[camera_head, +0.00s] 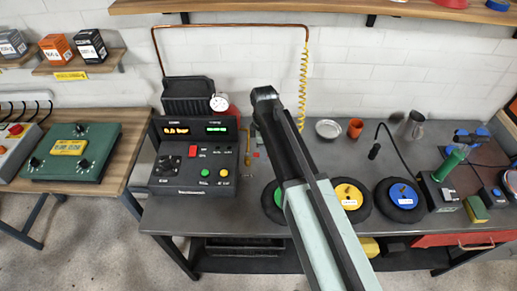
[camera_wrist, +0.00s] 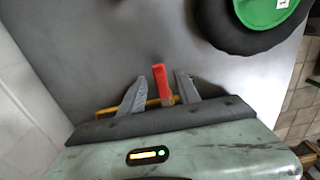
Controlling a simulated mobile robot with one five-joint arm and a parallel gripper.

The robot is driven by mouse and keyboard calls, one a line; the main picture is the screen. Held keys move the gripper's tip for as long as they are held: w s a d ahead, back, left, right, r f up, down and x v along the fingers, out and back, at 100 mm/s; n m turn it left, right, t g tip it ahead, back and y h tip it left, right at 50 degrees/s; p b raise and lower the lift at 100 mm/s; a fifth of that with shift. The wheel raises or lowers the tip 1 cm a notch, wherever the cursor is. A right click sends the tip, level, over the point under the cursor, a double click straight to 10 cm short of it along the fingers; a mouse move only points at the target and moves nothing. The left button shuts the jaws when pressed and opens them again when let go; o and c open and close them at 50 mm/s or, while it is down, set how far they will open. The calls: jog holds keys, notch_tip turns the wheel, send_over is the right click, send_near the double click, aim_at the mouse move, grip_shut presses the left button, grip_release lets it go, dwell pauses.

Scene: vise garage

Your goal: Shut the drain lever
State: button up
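The drain lever is a small red handle (camera_wrist: 159,80) on a thin yellow pipe (camera_wrist: 108,112) in the wrist view. My gripper (camera_wrist: 161,76) is open, with one grey finger on each side of the red handle. Gaps show on both sides, the right one narrower, so the handle is not clamped. I cannot tell how deep the handle sits between the fingers. My gripper's fingers are hidden there by my arm.
A black control box (camera_head: 194,158) with lit displays stands left of the arm. Green, yellow (camera_head: 349,196) and blue (camera_head: 403,195) wheels lie on the grey bench to the right. A metal dish (camera_head: 328,129) and an orange cup (camera_head: 355,128) sit near the wall.

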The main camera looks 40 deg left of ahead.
jog(key=shift+s+r, duration=0.1)
notch_tip(320, 180, up, 8)
jog(key=p, duration=0.8)
jog(key=shift+f, duration=0.2)
